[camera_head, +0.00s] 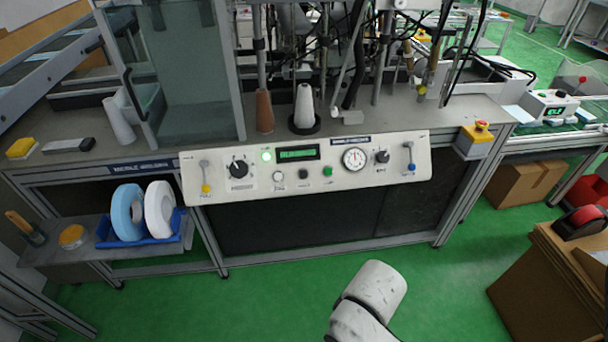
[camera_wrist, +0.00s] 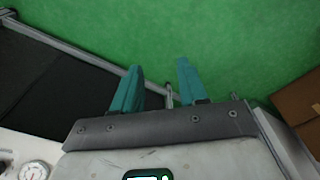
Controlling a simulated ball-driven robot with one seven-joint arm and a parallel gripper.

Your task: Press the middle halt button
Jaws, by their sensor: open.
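A white control panel (camera_head: 220,192) runs along the front of the grey machine bench. Under its green display (camera_head: 297,153) is a row of three small buttons: a pale one (camera_head: 278,176), a black middle one (camera_head: 303,174) and a green one (camera_head: 327,172). Their labels are too small to read. In the wrist view my gripper (camera_wrist: 160,64) is open, with its two teal fingers apart and nothing between them, over the green floor. The buttons do not show there. In the head view my white arm is in front of the bench, but my gripper is not visible.
The panel also has a round gauge (camera_head: 355,158), a black knob (camera_head: 239,168) and levers at both ends. A red-topped button on a yellow box (camera_head: 478,138) is at the bench's right corner. Cardboard boxes (camera_head: 537,280) stand at the right. Green floor lies clear before the panel.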

